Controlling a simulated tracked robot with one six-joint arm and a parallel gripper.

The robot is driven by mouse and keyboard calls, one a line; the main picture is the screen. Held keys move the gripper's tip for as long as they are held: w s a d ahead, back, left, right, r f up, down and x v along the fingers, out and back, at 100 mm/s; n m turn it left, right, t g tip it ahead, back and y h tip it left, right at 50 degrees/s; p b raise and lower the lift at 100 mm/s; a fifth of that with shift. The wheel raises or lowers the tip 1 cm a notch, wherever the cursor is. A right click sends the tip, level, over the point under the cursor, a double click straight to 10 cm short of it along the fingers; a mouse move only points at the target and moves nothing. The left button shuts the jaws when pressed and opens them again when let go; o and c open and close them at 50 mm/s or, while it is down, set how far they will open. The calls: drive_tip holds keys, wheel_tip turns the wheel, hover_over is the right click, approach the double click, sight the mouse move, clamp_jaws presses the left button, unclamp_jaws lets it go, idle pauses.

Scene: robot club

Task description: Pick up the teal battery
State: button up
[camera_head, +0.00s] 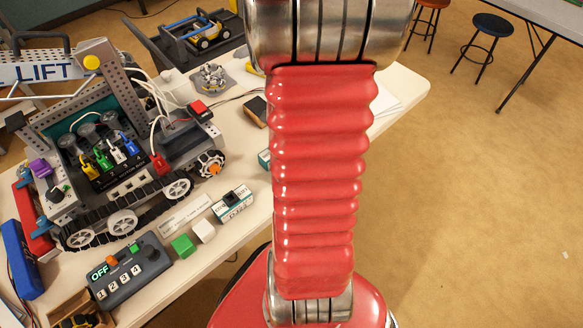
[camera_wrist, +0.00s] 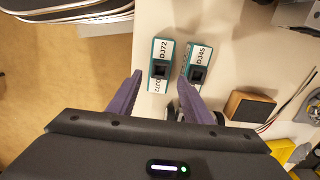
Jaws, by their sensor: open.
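In the wrist view two teal batteries with white labels lie side by side on a pale tabletop: the left one (camera_wrist: 161,50) reads DJ72, the right one (camera_wrist: 199,54) DJ45. My gripper (camera_wrist: 162,80) is open, its two purple fingers apart and pointing towards them. The DJ72 battery shows between and beyond the fingertips. The right fingertip overlaps the left edge of the DJ45 battery in the picture; I cannot tell whether they touch. In the head view a teal corner (camera_head: 264,159) shows beside my red arm, which hides the rest and my gripper.
A tracked robot model (camera_head: 120,160) fills the table's left part. A teal-and-white block (camera_head: 233,204), a green cube (camera_head: 183,245), a white cube (camera_head: 204,231) and a grey control box (camera_head: 128,272) stand in front. A wooden block (camera_wrist: 247,106) lies right of the batteries.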

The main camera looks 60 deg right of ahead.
drive_tip(key=shift+f, duration=2.3)
drive_tip(key=shift+f, duration=2.6)
drive_tip(key=shift+c, duration=0.6)
drive_tip(key=shift+w+d, duration=0.1)
clamp_jaws()
